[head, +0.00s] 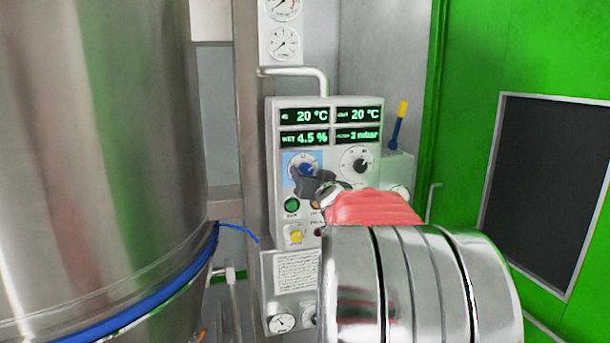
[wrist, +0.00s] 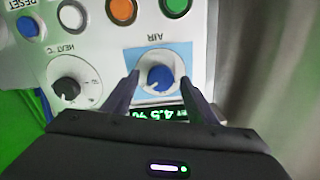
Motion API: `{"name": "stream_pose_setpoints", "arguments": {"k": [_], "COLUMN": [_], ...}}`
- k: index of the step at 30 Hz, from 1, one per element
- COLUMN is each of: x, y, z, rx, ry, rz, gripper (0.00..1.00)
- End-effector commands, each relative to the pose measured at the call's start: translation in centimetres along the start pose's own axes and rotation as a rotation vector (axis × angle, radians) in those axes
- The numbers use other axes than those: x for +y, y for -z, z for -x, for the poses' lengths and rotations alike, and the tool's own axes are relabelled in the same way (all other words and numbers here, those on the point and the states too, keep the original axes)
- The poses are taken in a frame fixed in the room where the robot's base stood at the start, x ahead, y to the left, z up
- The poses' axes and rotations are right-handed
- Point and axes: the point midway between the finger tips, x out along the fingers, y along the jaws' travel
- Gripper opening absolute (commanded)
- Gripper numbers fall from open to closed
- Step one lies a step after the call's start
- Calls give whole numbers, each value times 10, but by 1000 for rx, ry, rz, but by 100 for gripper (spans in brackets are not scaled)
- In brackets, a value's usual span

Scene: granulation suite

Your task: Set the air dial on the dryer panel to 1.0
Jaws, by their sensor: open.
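The dryer panel (head: 328,200) is a pale box with green displays, in the middle of the head view. The air dial (wrist: 160,78) is a blue knob on a blue square, labelled AIR upside down in the wrist view. In the head view the dial (head: 302,163) is partly covered by my gripper (head: 312,182). In the wrist view my gripper (wrist: 158,85) is open, with one dark finger on each side of the knob and visible gaps between. Contact with the knob cannot be told. The dial's scale numbers are too small to read.
The heat dial (wrist: 67,78) is a black knob beside the air dial. Green (wrist: 174,5), orange (wrist: 121,9) and white (wrist: 71,15) buttons sit close by. A large steel vessel (head: 100,150) stands left; a green door frame (head: 480,60) is right.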

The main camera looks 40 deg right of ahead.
Motion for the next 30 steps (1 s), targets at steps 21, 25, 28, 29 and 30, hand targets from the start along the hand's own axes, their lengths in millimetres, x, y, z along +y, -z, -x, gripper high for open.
{"name": "stream_pose_setpoints", "arguments": {"k": [21,25,28,29,30], "x": [0,0,0,0,0], "y": [0,0,0,0,0], "z": [-7,-7,-7,-7,-7], "rx": [-1,-1,-1,-1,-1], "ry": [0,0,-1,-1,-1], "rz": [0,0,0,0,-1], "gripper": [32,23,16,14,12]}}
